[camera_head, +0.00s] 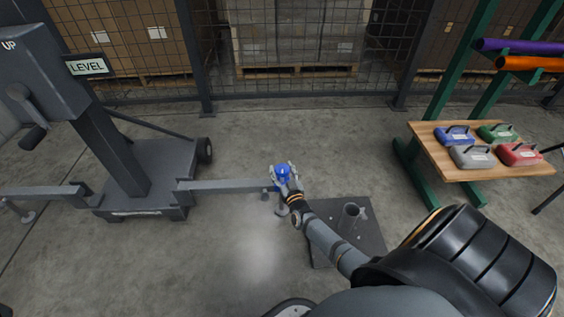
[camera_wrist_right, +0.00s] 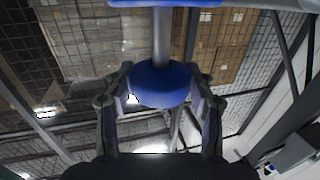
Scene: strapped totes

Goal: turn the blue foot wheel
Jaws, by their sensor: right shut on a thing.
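The blue foot wheel (camera_head: 282,174) is at the right end of the grey outrigger arm (camera_head: 230,185) of the floor stand. My right gripper (camera_head: 285,172) is at the wheel, with its fingers around it. In the right wrist view the blue wheel (camera_wrist_right: 160,84) sits between the two fingers of my right gripper (camera_wrist_right: 160,105), below a grey rod. The gripper is shut on the wheel. A foot pad (camera_head: 282,210) shows below the wheel on the floor. My left gripper is not in view.
The stand's base (camera_head: 150,175) with a crank and a LEVEL sign (camera_head: 88,66) is at the left. A dark plate with a short post (camera_head: 350,218) lies right of my gripper. A wooden bench (camera_head: 450,165) holds several coloured weights. Open floor lies before the mesh fence.

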